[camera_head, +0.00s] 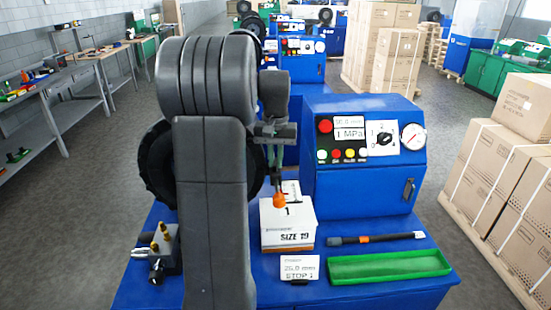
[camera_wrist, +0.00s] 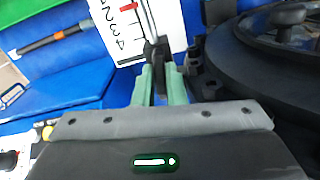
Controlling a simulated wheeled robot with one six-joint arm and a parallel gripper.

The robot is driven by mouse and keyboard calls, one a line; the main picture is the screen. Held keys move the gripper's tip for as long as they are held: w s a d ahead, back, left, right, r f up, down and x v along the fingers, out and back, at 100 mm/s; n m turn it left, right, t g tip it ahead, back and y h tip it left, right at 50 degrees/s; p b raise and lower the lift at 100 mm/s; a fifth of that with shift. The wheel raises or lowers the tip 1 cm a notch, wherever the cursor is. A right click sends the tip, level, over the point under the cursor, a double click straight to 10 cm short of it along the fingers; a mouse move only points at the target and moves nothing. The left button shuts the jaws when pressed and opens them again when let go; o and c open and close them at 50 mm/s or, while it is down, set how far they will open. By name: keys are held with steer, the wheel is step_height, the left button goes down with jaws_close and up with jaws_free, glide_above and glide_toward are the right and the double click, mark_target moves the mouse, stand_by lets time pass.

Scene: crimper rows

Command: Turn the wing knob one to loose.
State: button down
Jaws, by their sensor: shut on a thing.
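My gripper (camera_head: 273,172) reaches over the machine bench, just right of the large black crimping head (camera_head: 160,165). In the wrist view its two green fingers (camera_wrist: 160,80) are closed around a small dark piece, which looks like the wing knob (camera_wrist: 156,52), on a thin metal rod (camera_wrist: 148,20). The knob is mostly hidden by the fingers, so its turn angle cannot be read. An orange tip (camera_head: 279,200) shows just below my gripper, above the white box marked SIZE 19 (camera_head: 288,236).
The blue control box (camera_head: 357,192) with gauge and buttons stands right of my gripper. A hose piece (camera_head: 376,238), a green tray (camera_head: 389,267) and a 25.0 mm STOP 1 card (camera_head: 299,270) lie in front. Brass fittings (camera_head: 160,238) stand at left. Stacked cartons (camera_head: 510,185) flank the right.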

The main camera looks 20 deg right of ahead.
mark_target(276, 161)
steer(key=shift+n, duration=1)
steer(key=c, duration=1.5)
jaws_free()
step_height(276, 161, up, 14)
steer(key=shift+f+b, duration=0.1)
steer(key=shift+b, duration=0.5)
step_height(276, 161, down, 14)
steer(key=shift+r+p, duration=0.1)
steer(key=shift+p, duration=0.5)
